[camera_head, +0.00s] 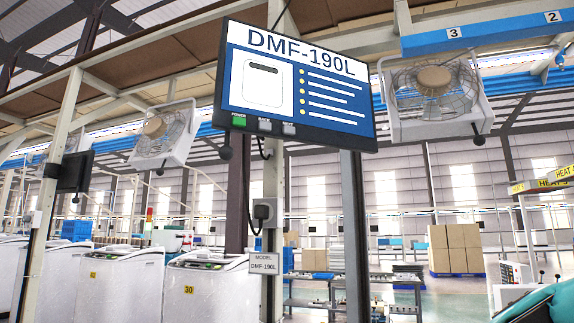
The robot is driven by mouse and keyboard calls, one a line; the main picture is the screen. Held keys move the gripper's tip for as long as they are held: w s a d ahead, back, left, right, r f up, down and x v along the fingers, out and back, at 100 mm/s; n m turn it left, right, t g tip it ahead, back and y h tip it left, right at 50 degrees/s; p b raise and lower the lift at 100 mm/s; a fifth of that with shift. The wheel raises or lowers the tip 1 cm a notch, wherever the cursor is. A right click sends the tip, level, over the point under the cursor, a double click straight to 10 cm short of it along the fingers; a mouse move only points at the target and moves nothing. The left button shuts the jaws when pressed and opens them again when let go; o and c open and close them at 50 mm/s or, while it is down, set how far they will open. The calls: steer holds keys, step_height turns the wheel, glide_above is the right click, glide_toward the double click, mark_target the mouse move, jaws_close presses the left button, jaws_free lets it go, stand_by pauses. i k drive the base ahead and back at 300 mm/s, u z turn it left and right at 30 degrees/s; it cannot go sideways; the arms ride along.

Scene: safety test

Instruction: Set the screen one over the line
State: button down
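A large dark-framed screen (296,86) hangs above the line, tilted in the picture. It is lit and shows "DMF-190L" on white, with a drawing of a white appliance and yellow-dotted lines on blue. Below the display is a row of small buttons: a green one (239,120) labelled "POWER", a grey one (264,125) labelled "BACK", and another grey one at right with unclear lettering. A second, dark screen (75,172) hangs on a post at the left, turned edge-on, its face hidden. My gripper is not in view.
White top-loading washers (205,290) stand in a row at lower left. A sign (264,263) reading "MODEL DMF-190L" hangs on a post below the lit screen. Fans (436,95) hang beside it. Stacked cartons (456,248) stand farther back. A teal object (545,303) fills the lower right corner.

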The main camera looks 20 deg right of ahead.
mark_target(261, 74)
steer(key=u, duration=2.05)
steer(key=i, duration=1.3)
steer(key=z, duration=3.2)
